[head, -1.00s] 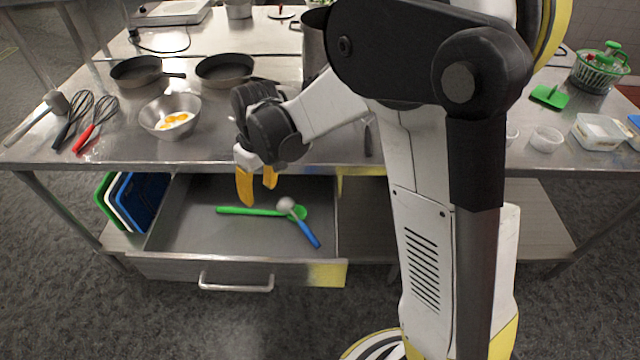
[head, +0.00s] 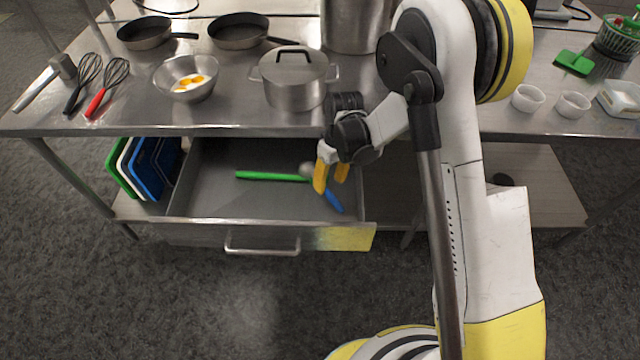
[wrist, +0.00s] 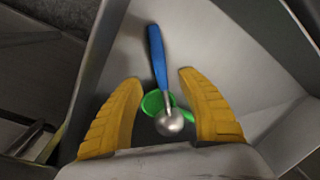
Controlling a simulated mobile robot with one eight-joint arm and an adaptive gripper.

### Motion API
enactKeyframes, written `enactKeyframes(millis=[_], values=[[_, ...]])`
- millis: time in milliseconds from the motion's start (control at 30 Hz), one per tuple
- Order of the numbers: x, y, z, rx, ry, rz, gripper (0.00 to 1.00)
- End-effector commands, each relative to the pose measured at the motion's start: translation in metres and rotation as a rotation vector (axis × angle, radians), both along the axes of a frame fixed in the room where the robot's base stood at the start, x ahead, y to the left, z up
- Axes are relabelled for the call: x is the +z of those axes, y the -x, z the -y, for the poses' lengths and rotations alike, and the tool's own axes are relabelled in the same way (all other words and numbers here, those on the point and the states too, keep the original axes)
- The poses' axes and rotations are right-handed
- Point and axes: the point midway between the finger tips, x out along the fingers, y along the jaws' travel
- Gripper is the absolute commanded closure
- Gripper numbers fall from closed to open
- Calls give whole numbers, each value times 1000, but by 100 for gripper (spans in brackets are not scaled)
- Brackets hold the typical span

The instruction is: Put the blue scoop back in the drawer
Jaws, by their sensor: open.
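The blue scoop (head: 334,201), with a blue handle and a round metal head, lies in the open drawer (head: 215,200). Its head overlaps the end of a green utensil (head: 270,176) that also lies there. In the wrist view the scoop's blue handle (wrist: 157,55) points away and its metal head (wrist: 169,122) sits over the green utensil's round end (wrist: 153,102). My gripper (head: 332,181) is open and empty above the drawer's right part. In the wrist view the scoop shows between its yellow fingers (wrist: 159,105), with no visible grip on it.
The steel table edge (head: 260,131) runs just above the drawer. A lidded pot (head: 295,92) and a bowl with yolks (head: 186,80) stand on top. Cutting boards (head: 145,168) stand left of the drawer. The drawer's left part is bare.

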Motion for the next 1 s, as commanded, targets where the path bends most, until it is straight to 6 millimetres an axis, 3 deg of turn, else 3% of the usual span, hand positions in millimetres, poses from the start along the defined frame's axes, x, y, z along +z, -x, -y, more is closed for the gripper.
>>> enactKeyframes(millis=[300,533,700,1000], values=[[-46,6,-5,0,0,0,53],[-46,6,-5,0,0,0,53],[-46,6,-5,0,0,0,100],[-46,6,-5,0,0,0,100]])
